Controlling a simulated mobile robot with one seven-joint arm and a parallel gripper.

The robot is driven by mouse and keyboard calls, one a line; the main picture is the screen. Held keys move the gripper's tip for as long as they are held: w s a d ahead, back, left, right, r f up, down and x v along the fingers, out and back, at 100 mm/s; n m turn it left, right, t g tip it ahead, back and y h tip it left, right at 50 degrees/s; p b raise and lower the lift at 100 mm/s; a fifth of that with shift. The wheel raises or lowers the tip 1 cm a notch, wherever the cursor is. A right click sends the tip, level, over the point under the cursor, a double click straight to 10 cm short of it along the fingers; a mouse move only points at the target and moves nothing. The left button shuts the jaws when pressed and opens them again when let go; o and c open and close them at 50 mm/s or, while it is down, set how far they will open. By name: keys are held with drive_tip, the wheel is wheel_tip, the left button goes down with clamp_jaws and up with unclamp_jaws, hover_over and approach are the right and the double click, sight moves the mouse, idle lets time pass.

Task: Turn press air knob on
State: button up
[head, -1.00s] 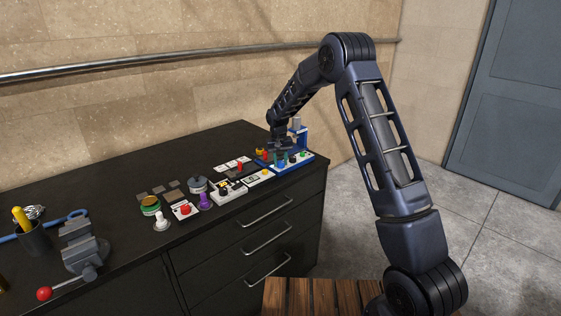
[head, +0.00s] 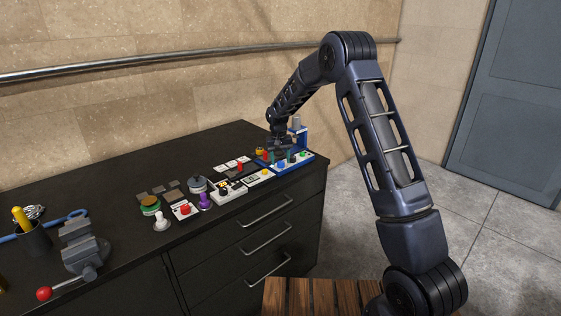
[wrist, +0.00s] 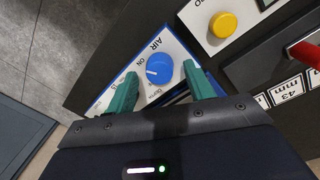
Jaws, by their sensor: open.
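The air knob (wrist: 159,69) is a round blue dial with a white pointer line, on a white panel (wrist: 178,43) marked "AIR" and "ON" in the wrist view.
A yellow button (wrist: 223,25) and a red handle (wrist: 306,53) lie to the right of the knob in the wrist view. In the head view the bench (head: 150,188) also holds a purple-topped piece (head: 205,200), a red button (head: 185,209) and a vise (head: 80,248).

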sight(279, 162)
wheel_tip(279, 162, up, 10)
drive_tip(key=shift+a, duration=0.3)
drive_tip(key=shift+s, duration=0.1)
drive_tip(key=s+d+r+m+t, duration=0.1)
drive_tip(key=s+d+r, duration=0.8)
drive_tip(key=d, duration=0.3)
drive_tip(key=s+d+r+t, duration=0.1)
drive_tip(key=s+d+r, duration=0.8)
drive_tip(key=s+d, duration=0.15)
drive_tip(key=s+d+f+t, duration=0.1)
drive_tip(key=s+d, duration=0.5)
drive_tip(key=s, duration=0.6)
drive_tip(key=s+d+f+m+t, duration=0.1)
drive_tip(key=s+d, duration=0.5)
drive_tip(key=s, duration=0.7)
drive_tip(key=shift+d+f+m+y, duration=0.2)
drive_tip(key=shift+f+m+y, duration=0.1)
drive_tip(key=shift+f, duration=0.2)
